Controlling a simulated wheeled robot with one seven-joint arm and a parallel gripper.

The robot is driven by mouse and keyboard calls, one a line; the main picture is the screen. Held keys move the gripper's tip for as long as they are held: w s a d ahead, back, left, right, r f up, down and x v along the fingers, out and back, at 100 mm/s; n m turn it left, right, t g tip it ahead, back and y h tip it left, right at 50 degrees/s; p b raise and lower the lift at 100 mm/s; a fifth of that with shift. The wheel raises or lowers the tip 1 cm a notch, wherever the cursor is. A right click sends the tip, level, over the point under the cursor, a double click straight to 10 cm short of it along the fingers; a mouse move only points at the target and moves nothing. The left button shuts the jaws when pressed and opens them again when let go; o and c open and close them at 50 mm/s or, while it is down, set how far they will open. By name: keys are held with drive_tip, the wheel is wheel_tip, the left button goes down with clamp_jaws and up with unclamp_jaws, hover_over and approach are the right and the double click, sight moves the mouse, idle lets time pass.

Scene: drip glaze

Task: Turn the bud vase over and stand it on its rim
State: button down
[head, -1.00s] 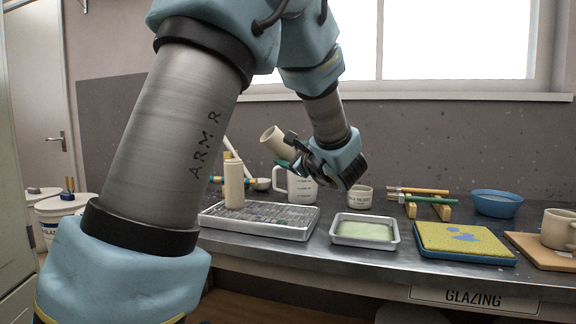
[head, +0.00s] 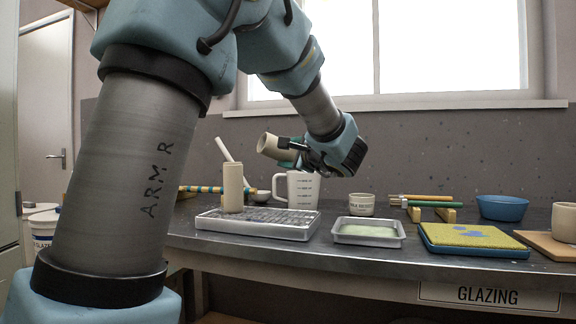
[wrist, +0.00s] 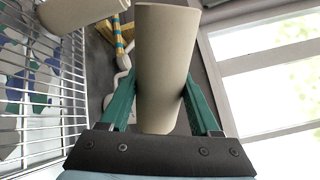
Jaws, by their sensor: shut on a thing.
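The bud vase (head: 273,147), a plain beige cylinder, is held in the air above the wire rack. It lies nearly level, with a dark opening facing left in the head view. My gripper (head: 292,157) is shut around its side. In the wrist view the vase (wrist: 165,60) stands between the two green fingers of my gripper (wrist: 162,98), and its openings do not show there. The fingers hide part of its wall in the head view.
A beige cylinder (head: 233,188) stands on the wire rack (head: 262,228) below the held vase. A white measuring jug (head: 302,190) is close behind. The glaze tray (head: 368,234), small cup (head: 361,204), blue bowl (head: 502,207) and yellow sponge board (head: 470,237) are to the right.

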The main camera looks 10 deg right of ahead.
drive_tip(key=shift+f+n+b, duration=0.2)
drive_tip(key=shift+n+b, duration=3)
drive_tip(key=shift+b, duration=3.1)
drive_tip(key=n+b, duration=0.6)
drive_tip(key=b, duration=0.4)
drive_tip(key=n+b, duration=0.5)
drive_tip(key=b, duration=0.2)
drive_tip(key=shift+f+n, duration=0.1)
drive_tip(key=shift+n, duration=0.3)
wheel_tip(320, 180, down, 2)
drive_tip(key=n+b, duration=0.4)
drive_tip(key=b, duration=0.2)
drive_tip(key=shift+f+b, duration=1)
drive_tip(key=shift+f, duration=1.8)
drive_tip(key=shift+f, duration=0.4)
drive_tip(key=shift+c, duration=0.2)
unclamp_jaws()
